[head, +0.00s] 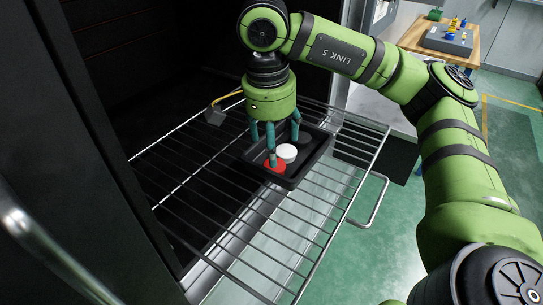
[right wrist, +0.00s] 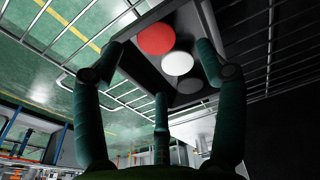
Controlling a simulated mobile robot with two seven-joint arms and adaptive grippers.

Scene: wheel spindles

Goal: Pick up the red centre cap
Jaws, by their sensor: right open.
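The red centre cap (head: 276,168) is a flat round disc lying in a black tray (head: 290,183), near the tray's front left end. It also shows in the right wrist view (right wrist: 156,39). My right gripper (head: 273,148) points down over the tray with its three teal fingers spread. One fingertip overlaps the red cap in the head view; I cannot tell whether it touches. In the right wrist view the open fingers (right wrist: 160,65) surround the row of discs, with nothing held. A white disc (head: 287,152) lies beside the red cap. My left gripper is not in view.
A dark grey disc (right wrist: 188,86) lies past the white one. The tray sits on a wire rack (head: 215,185) extending from a dark cabinet (head: 110,60). A small dark block (head: 215,115) with a yellow cable is on the rack. A wooden table (head: 440,45) stands far right.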

